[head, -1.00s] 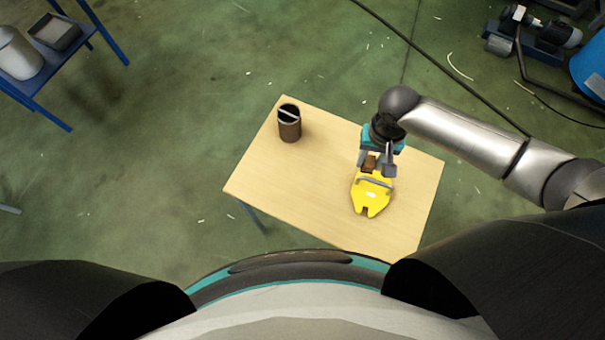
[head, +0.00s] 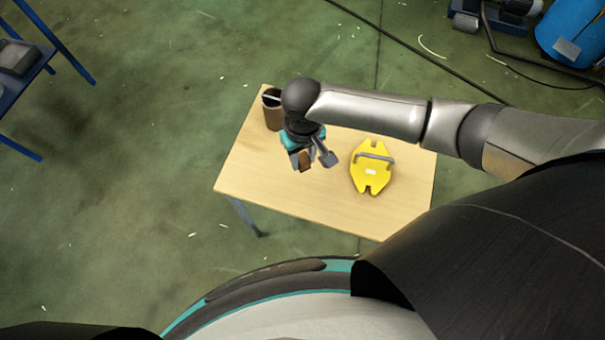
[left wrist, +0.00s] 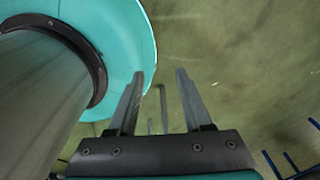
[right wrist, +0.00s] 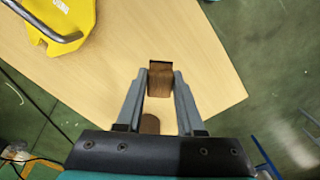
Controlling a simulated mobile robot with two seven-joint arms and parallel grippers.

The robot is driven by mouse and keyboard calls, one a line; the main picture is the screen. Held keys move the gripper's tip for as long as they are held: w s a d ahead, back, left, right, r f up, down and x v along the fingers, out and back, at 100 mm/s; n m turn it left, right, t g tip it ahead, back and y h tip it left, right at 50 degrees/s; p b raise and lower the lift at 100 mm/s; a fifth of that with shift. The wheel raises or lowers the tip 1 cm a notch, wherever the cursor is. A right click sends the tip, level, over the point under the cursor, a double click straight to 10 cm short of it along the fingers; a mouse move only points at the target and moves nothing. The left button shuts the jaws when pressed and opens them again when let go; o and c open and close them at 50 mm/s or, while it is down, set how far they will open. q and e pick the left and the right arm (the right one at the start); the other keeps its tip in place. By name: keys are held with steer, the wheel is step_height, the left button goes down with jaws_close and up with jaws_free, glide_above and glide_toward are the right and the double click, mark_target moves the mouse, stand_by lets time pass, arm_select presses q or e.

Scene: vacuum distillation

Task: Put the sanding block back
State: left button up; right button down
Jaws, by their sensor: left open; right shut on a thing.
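The sanding block is a small brown block (right wrist: 160,80) with a dark end face. In the right wrist view it sits between the fingertips of my right gripper (right wrist: 160,88). In the head view my right gripper (head: 316,157) is shut on the brown block (head: 304,160), over the table's left-middle part. The height above the table is hard to tell. My left gripper (left wrist: 158,85) shows only in the left wrist view, open and empty, with floor behind it.
A yellow plate with a grey handle (head: 371,180) lies on the wooden table (head: 280,190), right of my right gripper. A brown cylindrical container (head: 272,116) stands near the far left corner, partly hidden by my right arm. The table's front left is clear.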

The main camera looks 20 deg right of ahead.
mark_target(303, 178)
step_height(303, 178, down, 4)
steer(key=shift+b, duration=0.55)
step_height(303, 178, down, 4)
steer(key=shift+r+b, duration=0.15)
steer(key=shift+b, duration=0.7)
steer(key=c, duration=0.5)
jaws_free()
steer(key=shift+c, duration=0.2)
arm_select(q)
steer(key=f, duration=0.1)
steer(key=w+a+f, duration=0.1)
steer(key=f, duration=0.1)
steer(key=shift+w+a+f, duration=0.1)
steer(key=shift+w+a, duration=0.1)
steer(key=shift+w, duration=0.1)
steer(key=shift+d, duration=0.1)
